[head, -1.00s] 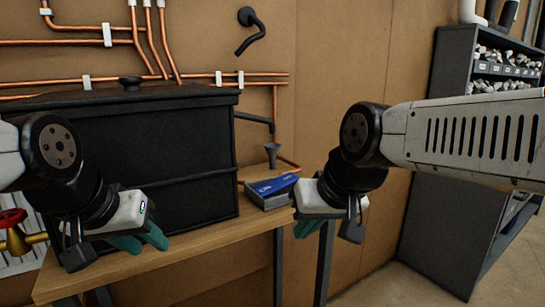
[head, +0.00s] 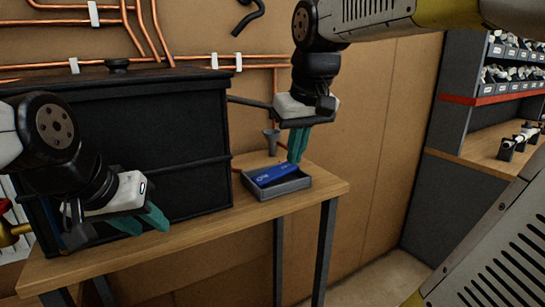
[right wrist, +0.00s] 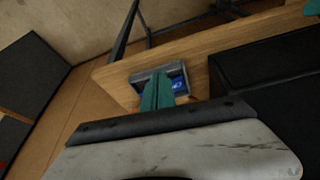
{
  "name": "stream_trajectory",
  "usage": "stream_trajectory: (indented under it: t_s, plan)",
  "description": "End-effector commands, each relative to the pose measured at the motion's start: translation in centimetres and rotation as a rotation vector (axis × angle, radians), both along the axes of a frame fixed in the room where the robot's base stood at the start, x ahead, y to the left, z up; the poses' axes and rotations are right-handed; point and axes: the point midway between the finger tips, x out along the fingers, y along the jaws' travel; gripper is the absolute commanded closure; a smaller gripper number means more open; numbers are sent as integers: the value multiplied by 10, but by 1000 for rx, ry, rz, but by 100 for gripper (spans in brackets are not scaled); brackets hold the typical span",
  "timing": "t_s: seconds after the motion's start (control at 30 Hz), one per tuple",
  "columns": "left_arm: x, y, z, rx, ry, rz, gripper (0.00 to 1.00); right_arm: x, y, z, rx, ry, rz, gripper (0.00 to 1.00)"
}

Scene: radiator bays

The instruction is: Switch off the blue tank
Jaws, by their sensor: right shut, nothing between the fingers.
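No tank coloured blue shows; the large tank (head: 130,140) on the bench is black with a lid. A blue block (head: 270,176) with white marks lies tilted in a small grey tray (head: 283,188) right of the tank. My right gripper (head: 296,158) is shut and empty, its teal fingers pointing down just above the tray's back right. In the right wrist view its fingers (right wrist: 157,92) overlap the tray (right wrist: 181,68) and partly hide the blue block (right wrist: 178,86). My left gripper (head: 140,222) is open and empty, in front of the black tank.
A brass valve with a red handle (head: 5,206) is partly cut off at the left edge. Copper pipes (head: 250,68) run along the wall. A grey funnel (head: 271,140) stands behind the tray. The wooden bench (head: 230,215) is bare along its front. Shelves (head: 505,80) stand right.

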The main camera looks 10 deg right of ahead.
Motion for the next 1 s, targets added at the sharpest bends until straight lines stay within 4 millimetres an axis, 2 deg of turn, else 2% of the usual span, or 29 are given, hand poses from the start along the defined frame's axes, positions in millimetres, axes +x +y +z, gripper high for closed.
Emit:
stream_trajectory:
  t_s: [0.03, 0.2, 0.3, 0.4, 0.6, 1.0]
  plan:
    - [0, 0, 0, 0, 0, 0, 64, 25, 4, 13, -42, 37, 25, 100]
    - [0, 0, 0, 0, 0, 0, 64, 89, 10, 45, -165, 150, 74, 100]
    - [0, 0, 0, 0, 0, 0, 64, 118, 14, 53, -214, 205, 85, 100]
    - [0, 0, 0, 0, 0, 0, 64, 137, 17, 57, -246, 246, 85, 100]
    - [0, 0, 0, 0, 0, 0, 64, 152, 19, 60, -271, 285, 81, 100]
    - [0, 0, 0, 0, 0, 0, 64, 153, 18, 58, -273, 288, 80, 100]
